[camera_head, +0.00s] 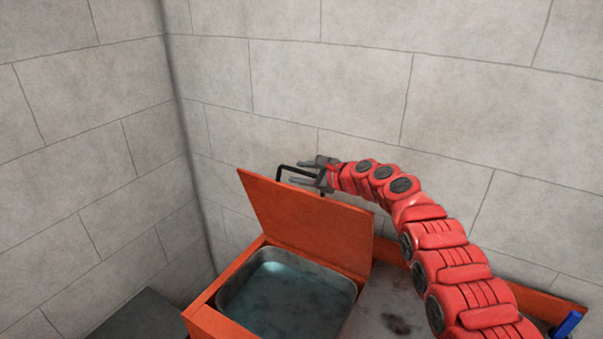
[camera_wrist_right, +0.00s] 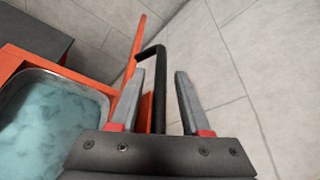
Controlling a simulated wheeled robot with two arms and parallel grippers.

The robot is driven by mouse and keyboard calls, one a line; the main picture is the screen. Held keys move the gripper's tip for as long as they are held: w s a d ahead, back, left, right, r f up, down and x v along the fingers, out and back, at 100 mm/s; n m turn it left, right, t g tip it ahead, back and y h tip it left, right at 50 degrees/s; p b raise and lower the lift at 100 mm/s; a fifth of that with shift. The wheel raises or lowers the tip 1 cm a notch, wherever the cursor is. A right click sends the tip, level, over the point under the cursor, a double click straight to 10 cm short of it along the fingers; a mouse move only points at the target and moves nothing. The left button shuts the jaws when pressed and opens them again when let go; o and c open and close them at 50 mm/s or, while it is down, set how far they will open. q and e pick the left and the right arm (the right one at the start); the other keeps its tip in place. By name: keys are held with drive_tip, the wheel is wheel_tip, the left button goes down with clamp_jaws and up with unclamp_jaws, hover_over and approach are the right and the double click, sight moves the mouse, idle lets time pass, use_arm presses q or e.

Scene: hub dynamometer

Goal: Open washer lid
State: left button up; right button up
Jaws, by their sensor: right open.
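The orange washer (camera_head: 207,318) is at the bottom centre of the head view, with a metal basin of bluish liquid (camera_head: 285,295). Its orange lid (camera_head: 310,230) stands raised, tilted up at the back of the basin. A black bar handle (camera_head: 279,173) sits at the lid's top edge; it also shows in the right wrist view (camera_wrist_right: 150,55). My right gripper (camera_head: 303,172) is at the handle, its jaws open. In the wrist view the handle bar runs between the two fingers, with a gap to the right finger. The left gripper is not in view.
Grey block walls (camera_head: 480,90) close in behind and to the left, near the raised lid. A dark box (camera_head: 145,318) stands left of the washer. A grey stained worktop (camera_head: 385,310) lies right of the basin, with a blue object (camera_head: 566,325) at the far right.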

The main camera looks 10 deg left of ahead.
drive_tip(key=shift+b+v, duration=0.5)
drive_tip(key=shift+v, duration=0.3)
drive_tip(key=b+v, duration=0.7)
drive_tip(key=v, duration=0.8)
drive_tip(key=shift+s+d, duration=0.2)
drive_tip(key=shift+d, duration=0.15)
